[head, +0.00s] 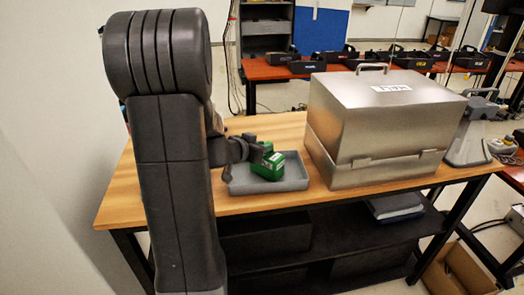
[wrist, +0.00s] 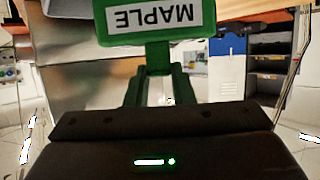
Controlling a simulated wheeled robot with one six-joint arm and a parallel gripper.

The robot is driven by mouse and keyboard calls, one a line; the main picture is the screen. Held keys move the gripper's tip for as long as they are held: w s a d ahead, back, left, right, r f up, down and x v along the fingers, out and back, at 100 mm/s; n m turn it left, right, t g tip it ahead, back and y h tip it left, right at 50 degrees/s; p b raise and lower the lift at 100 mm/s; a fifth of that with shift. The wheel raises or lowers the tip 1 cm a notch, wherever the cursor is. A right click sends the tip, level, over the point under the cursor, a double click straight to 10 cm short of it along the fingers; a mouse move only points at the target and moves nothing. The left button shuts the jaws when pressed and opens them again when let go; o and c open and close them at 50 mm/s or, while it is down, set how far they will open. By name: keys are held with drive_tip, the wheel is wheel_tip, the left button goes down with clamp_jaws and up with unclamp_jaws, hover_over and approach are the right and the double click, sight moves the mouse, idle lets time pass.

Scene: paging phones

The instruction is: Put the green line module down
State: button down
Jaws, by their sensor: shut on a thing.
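The green line module (head: 268,167) is a green block with a pale label, at the tip of my gripper (head: 258,152). My gripper is shut on it. The module is over or inside a shallow grey tray (head: 298,184) on the wooden table; I cannot tell whether it touches the tray floor. In the wrist view the module (wrist: 102,38) fills the top middle, its white label reading MAPLE upside down. Green uprights below it lead down to my dark gripper body. The grip contact itself is hidden.
A large metal box (head: 385,115) with a top handle stands right of the tray on the wooden table (head: 140,195). A grey handset unit (head: 470,130) is beyond it at the right. A red table (head: 268,70) with several black devices is behind.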

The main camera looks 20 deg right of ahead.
drive_tip(key=shift+f, duration=0.2)
drive_tip(key=shift+f, duration=0.15)
drive_tip(key=c, duration=1.3)
unclamp_jaws()
drive_tip(key=shift+o, duration=0.2)
drive_tip(key=v, duration=1.2)
drive_tip(key=shift+p, duration=0.3)
drive_tip(key=shift+s, duration=0.1)
